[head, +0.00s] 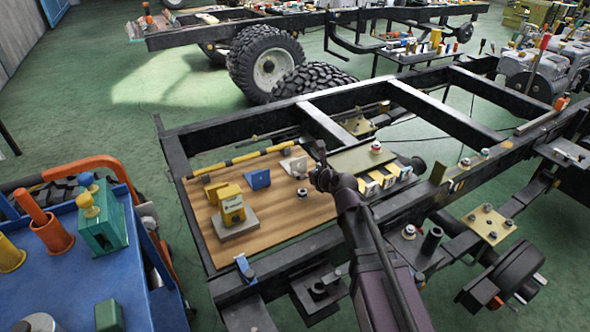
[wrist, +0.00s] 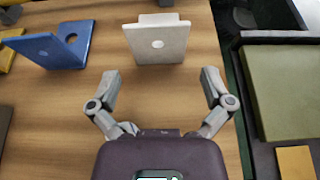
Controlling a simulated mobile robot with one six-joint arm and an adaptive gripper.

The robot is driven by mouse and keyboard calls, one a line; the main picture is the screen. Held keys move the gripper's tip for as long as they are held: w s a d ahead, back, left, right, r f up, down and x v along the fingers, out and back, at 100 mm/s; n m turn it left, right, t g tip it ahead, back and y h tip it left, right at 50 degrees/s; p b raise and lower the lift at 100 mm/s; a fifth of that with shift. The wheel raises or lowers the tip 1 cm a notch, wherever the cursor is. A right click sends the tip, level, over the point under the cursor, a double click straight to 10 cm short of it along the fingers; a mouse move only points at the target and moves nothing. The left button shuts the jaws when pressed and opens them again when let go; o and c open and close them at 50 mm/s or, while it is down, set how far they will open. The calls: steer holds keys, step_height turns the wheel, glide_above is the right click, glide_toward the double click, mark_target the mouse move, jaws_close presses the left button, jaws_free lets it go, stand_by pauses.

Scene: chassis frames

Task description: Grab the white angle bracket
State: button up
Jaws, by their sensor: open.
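The white angle bracket (wrist: 158,43) stands on a wooden board, with one upright plate that has a round hole facing me in the wrist view. In the head view the bracket (head: 294,165) is on the board just left of my arm's end. My gripper (wrist: 161,80) is open and empty, its two fingers spread to either side of the bracket's near side. The fingertips are short of the bracket in the picture, and it lies straight ahead between them. In the head view my gripper (head: 320,172) is largely hidden by my own arm.
A blue angle bracket (head: 258,179) stands left of the white one, with yellow brackets (head: 215,192) further left. A yellow block (head: 232,208) on a grey plate is nearer. A green plate (wrist: 287,90) lies right of the board (head: 285,213). Black frame rails (head: 325,125) surround the board.

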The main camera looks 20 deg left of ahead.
mark_target(299, 159)
steer(key=shift+w+a+f, duration=0.1)
stand_by(0.3)
steer(key=shift+b+x, duration=1.05)
steer(key=shift+x, duration=1.4)
steer(key=shift+a, duration=0.1)
steer(key=c, duration=1.1)
step_height(299, 159, up, 3)
steer(key=p, duration=0.3)
steer(key=s+d, duration=0.1)
steer(key=d, duration=0.4)
steer(key=s+d+r+p, duration=0.1)
steer(key=s+d, duration=0.1)
steer(key=d, duration=0.3)
steer(key=s+d+r+p, duration=0.1)
steer(key=d, duration=0.4)
steer(key=shift+s+d, duration=0.2)
steer(key=shift+s, duration=0.05)
